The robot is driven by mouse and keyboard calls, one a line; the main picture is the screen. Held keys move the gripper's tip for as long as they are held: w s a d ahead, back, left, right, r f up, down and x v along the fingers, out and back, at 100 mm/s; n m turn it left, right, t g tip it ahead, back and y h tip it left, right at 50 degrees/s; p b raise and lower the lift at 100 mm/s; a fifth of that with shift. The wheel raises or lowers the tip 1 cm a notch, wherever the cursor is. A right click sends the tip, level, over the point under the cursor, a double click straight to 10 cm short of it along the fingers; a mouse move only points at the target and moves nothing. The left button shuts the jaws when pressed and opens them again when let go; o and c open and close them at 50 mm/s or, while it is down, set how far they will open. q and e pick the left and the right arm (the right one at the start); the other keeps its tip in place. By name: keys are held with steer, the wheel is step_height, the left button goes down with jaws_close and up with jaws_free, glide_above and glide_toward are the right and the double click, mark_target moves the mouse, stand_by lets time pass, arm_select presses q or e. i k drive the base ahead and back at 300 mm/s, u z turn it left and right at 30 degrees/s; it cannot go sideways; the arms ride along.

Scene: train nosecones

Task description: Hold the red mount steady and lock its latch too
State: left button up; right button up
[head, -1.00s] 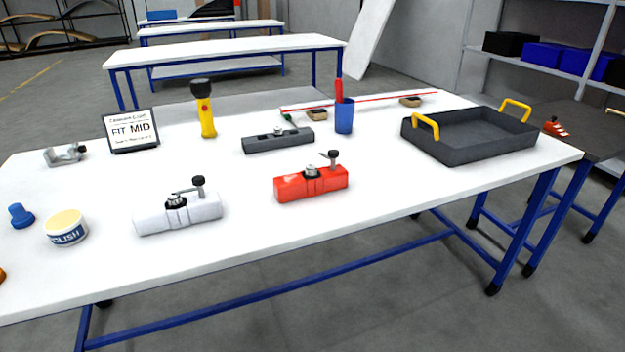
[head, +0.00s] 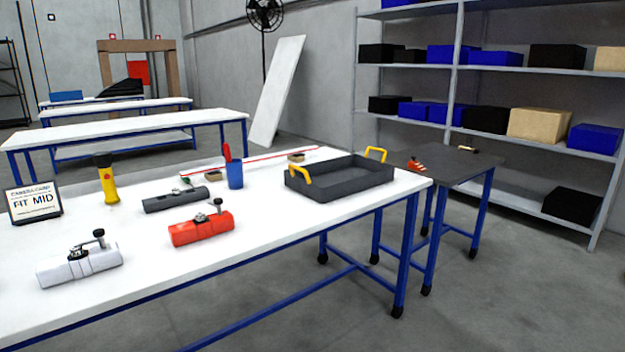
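The red mount (head: 201,228) is a red block with a small metal latch and a black-knobbed lever on top. It lies on the white worktable near its front edge, right of the white mount. The lever's knob (head: 217,203) stands up at its right end. The latch is too small to tell whether it is locked. Neither of my grippers is in view, and nothing touches the red mount.
A white mount (head: 79,264) lies to the left and a dark grey mount (head: 175,199) behind. A dark tray (head: 338,180) with yellow handles, a blue cup (head: 235,175), a yellow flashlight (head: 108,184) and a sign (head: 34,203) share the worktable (head: 290,220). A grey side table (head: 450,163) stands right.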

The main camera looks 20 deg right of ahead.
mark_target(217, 201)
steer(key=u, duration=1.2)
steer(key=k, duration=0.15)
steer(key=z, duration=2.3)
steer(key=i, duration=0.9)
steer(key=u, duration=0.4)
